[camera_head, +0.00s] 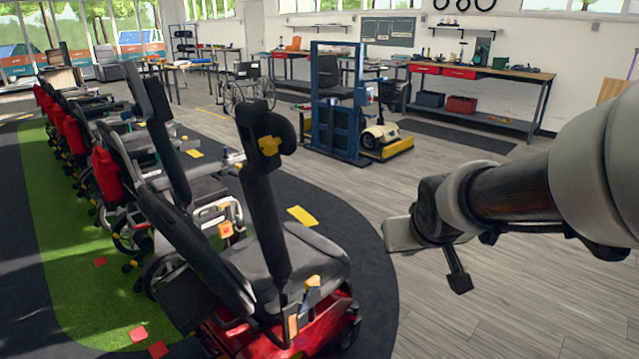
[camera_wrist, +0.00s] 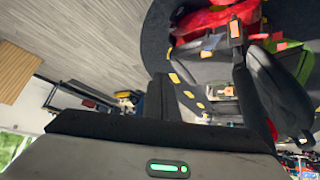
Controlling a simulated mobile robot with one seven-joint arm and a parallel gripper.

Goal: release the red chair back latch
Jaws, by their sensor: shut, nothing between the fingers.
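Small orange and yellow tabs (camera_head: 313,282) sit at the seat's near side; I cannot tell which is the back latch. In the wrist view the red base (camera_wrist: 215,18) is at the top, with an orange tab (camera_wrist: 235,29) below it. My gripper (camera_head: 458,282) is shut and empty, right of the scooter and clear of it. Its fingertips are not clear in the wrist view.
A blue frame (camera_head: 335,120) and a workbench (camera_head: 490,72) stand at the back. The wooden floor (camera_head: 440,320) beneath my arm is clear.

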